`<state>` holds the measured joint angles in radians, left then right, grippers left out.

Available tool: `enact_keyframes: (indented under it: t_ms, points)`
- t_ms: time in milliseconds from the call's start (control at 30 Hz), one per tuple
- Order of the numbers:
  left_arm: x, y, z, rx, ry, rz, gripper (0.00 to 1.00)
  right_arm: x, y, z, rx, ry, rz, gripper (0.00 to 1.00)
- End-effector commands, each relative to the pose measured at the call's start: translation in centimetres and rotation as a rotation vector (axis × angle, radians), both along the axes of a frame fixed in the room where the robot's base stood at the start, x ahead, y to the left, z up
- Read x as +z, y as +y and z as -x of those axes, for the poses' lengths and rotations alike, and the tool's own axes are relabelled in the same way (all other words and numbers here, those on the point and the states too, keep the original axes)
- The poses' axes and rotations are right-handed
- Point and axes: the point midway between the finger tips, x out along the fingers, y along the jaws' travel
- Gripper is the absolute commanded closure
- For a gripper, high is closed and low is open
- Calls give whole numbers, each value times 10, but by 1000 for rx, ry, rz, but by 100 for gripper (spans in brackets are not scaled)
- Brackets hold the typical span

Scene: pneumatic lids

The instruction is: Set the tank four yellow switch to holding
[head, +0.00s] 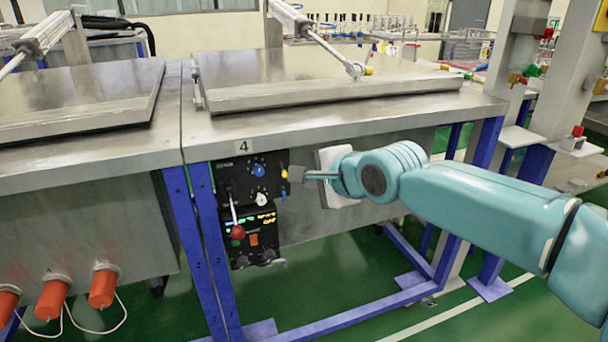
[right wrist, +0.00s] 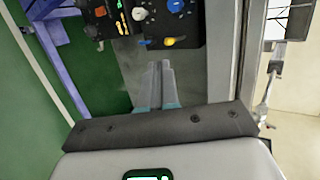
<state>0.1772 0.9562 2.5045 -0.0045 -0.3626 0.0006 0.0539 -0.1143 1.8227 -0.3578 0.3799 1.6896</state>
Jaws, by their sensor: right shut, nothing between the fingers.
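The tank four control panel (head: 247,210) is a black box under the tank's edge, below a "4" label (head: 243,147). The small yellow switch (head: 284,174) sticks out at the panel's right edge. It also shows in the right wrist view (right wrist: 168,41), just beyond the fingertips. Its setting is too small to read. My right gripper (head: 307,174) comes in from the right, level with the switch. Its fingers are together and empty, pointing at the switch, with a small gap apparent. The fingers also show in the right wrist view (right wrist: 161,72). My left gripper is not in view.
The panel also carries a blue knob (head: 258,170), a white knob (head: 262,199), a red-balled lever (head: 237,231) and an orange square button (head: 254,239). The steel tank top (head: 340,108) overhangs above. Blue frame legs (head: 208,250) stand left of the panel.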

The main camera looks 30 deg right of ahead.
Motion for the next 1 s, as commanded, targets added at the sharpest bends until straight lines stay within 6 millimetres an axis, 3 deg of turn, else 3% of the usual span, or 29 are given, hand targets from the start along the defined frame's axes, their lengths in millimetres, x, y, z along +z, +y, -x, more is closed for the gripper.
enact_keyframes:
  t_ms: [200,400,1000]
  points:
    - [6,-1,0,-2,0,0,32,10,0,38,-2,-2,0,100]
    - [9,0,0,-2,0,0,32,14,1,62,-1,-1,1,100]
    - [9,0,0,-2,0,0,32,13,2,70,0,1,0,100]
